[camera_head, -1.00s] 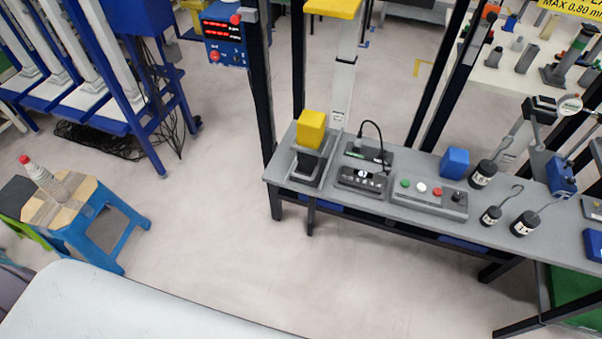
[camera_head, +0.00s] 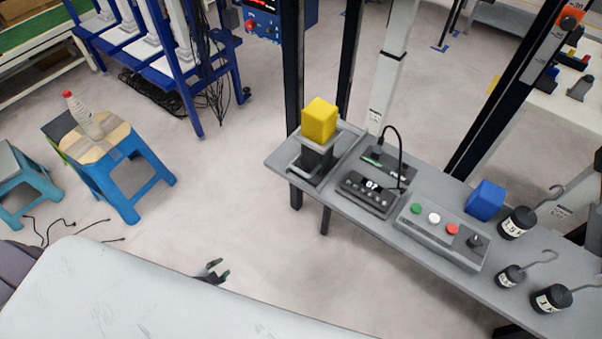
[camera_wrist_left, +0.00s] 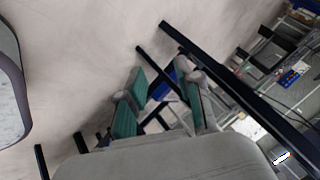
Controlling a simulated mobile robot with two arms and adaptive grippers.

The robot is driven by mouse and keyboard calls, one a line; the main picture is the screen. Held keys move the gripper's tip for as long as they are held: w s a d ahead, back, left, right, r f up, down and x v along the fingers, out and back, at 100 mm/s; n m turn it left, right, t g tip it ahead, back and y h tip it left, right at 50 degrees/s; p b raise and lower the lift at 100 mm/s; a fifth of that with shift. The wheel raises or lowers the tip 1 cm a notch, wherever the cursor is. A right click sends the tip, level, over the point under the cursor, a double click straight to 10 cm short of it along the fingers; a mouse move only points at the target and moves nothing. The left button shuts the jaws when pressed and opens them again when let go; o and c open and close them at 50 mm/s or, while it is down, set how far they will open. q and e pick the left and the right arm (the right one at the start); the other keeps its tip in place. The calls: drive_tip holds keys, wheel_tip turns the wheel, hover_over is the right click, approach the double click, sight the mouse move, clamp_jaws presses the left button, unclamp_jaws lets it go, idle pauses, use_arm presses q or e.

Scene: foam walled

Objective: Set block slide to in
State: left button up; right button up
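A yellow block (camera_head: 320,120) sits on a dark grey stand (camera_head: 317,155) at the left end of the grey bench, in the head view. This looks like the block slide; I cannot tell its exact slide position. My left gripper (camera_head: 214,272) shows small near the bottom of the head view, below and left of the bench, well apart from the block. In the left wrist view its two green-padded fingers (camera_wrist_left: 163,98) are spread with nothing between them. My right gripper is not in view.
The bench (camera_head: 415,275) also carries a display box (camera_head: 371,194), a button panel (camera_head: 440,235), a blue block (camera_head: 486,201) and hooked weights (camera_head: 517,222). Dark posts (camera_head: 292,80) rise behind it. A blue stool (camera_head: 125,170) stands at left. Open floor lies between.

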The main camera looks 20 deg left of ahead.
use_arm(q)
drive_tip(key=w+r+m+t+h+b, duration=0.1)
drive_tip(key=w+r+m+t+b, duration=0.15)
drive_tip(key=w+r, duration=0.3)
drive_tip(key=m+t+h+b, duration=0.3)
drive_tip(key=m+h+b, duration=0.3)
drive_tip(key=m+h, duration=0.8)
approach(300, 170)
drive_tip(key=shift+m+y, duration=0.85)
drive_tip(key=shift+y, duration=0.05)
drive_tip(key=x, duration=0.6)
drive_tip(key=p+x, duration=0.1)
drive_tip(key=x, duration=0.3)
drive_tip(key=shift+s+d+r, duration=0.1)
drive_tip(key=shift+s+r, duration=0.1)
drive_tip(key=shift+r, duration=0.1)
drive_tip(key=shift+c, duration=0.5)
clamp_jaws()
